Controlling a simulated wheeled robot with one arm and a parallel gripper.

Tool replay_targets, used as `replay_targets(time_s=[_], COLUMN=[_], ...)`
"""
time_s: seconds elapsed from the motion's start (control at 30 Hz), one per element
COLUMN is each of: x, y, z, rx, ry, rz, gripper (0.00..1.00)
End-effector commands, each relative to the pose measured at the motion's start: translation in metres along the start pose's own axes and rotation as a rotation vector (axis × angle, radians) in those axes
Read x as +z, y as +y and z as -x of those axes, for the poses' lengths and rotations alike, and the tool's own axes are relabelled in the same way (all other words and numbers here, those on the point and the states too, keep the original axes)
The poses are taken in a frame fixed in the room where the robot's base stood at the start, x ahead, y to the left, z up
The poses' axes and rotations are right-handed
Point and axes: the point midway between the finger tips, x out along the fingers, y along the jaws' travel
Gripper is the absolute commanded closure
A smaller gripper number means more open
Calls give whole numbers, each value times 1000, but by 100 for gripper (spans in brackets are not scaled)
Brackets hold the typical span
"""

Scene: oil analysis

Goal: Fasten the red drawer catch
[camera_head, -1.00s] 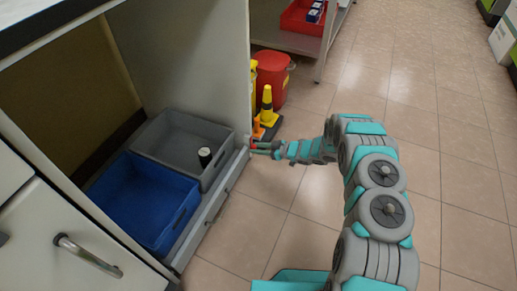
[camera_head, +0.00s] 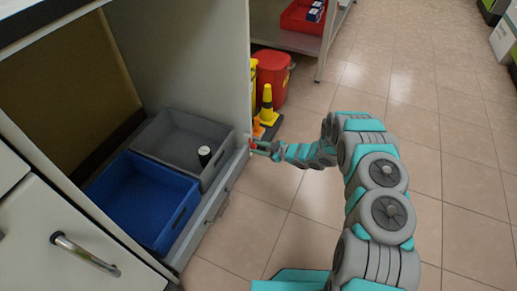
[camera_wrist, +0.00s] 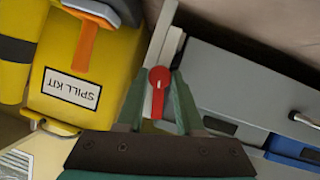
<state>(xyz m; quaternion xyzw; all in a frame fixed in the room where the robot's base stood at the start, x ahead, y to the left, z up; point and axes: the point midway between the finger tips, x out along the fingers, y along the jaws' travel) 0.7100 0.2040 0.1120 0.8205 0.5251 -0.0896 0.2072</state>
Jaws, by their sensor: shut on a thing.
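The red drawer catch (camera_wrist: 158,88) is a small lever with a round head, beside the grey drawer (camera_wrist: 235,75) in the wrist view. My gripper (camera_wrist: 160,92) is shut on it, with a green finger on each side. In the head view, my gripper (camera_head: 258,148) is at the far end of the drawer front (camera_head: 196,236), by the cabinet side panel. Only a small red patch of the catch (camera_head: 252,144) shows there. The drawer holds a blue bin (camera_head: 150,200) and a grey bin (camera_head: 165,150). Whether the catch is engaged cannot be told.
A yellow spill kit box (camera_wrist: 80,75) is close to my gripper on the left in the wrist view. A yellow cone (camera_head: 267,105) and a red bucket (camera_head: 274,75) stand behind my gripper. The tiled floor (camera_head: 460,140) to the right is clear.

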Motion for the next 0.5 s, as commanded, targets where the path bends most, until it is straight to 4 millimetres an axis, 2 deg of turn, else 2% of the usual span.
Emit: replay_targets(time_s=[0.5], x=[6], y=[-5], z=[-2], rx=[186], ry=[17], rz=[448], gripper=[100])
